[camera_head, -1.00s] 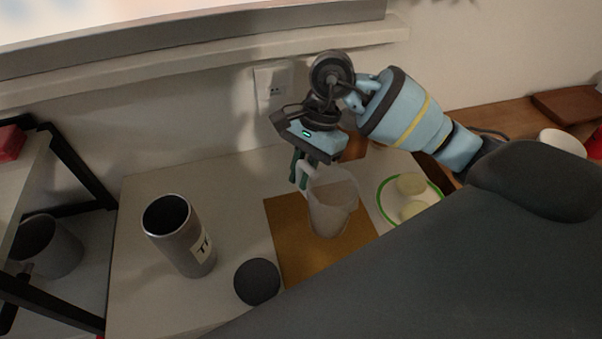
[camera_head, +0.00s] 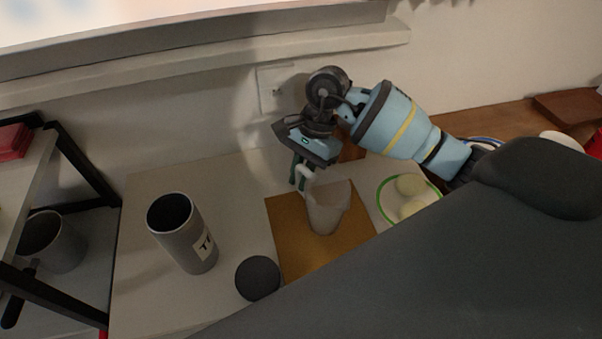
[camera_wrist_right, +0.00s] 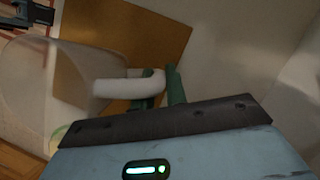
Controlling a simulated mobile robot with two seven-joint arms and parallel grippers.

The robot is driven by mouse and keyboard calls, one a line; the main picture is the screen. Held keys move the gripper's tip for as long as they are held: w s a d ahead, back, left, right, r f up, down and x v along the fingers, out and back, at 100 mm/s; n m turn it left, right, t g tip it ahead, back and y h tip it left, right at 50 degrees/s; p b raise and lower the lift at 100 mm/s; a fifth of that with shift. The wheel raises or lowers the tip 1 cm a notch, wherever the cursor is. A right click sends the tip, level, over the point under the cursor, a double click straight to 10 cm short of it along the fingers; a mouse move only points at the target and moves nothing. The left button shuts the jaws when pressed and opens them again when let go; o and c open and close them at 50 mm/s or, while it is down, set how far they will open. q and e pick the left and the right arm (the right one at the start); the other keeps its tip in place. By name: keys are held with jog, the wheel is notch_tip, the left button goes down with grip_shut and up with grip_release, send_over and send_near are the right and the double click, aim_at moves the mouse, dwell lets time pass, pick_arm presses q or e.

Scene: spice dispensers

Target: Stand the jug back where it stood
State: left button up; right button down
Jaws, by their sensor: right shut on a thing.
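The jug (camera_head: 327,210) is pale and translucent, and upright over the brown mat (camera_head: 300,257). I cannot tell whether its base touches the mat. My right gripper (camera_head: 301,178) is at the jug's upper left, shut on its white handle (camera_head: 307,174). In the right wrist view the green fingers (camera_wrist_right: 160,90) close around the handle (camera_wrist_right: 122,87), and the jug's body (camera_wrist_right: 35,90) lies to the left. My left gripper does not show.
A grey canister (camera_head: 190,240) with a label and a dark round lid (camera_head: 257,279) stand left of the mat. A green-rimmed plate (camera_head: 385,207) with pale round pieces is close on the right. A black-framed shelf (camera_head: 75,170) is at the far left.

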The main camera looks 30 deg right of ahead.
jog(key=shift+f, duration=0.25)
jog(key=c, duration=1.4)
grip_release()
jog(key=shift+r, duration=0.1)
jog(key=v, duration=1.2)
jog(key=shift+r+b, duration=0.2)
jog(key=shift+b, duration=0.25)
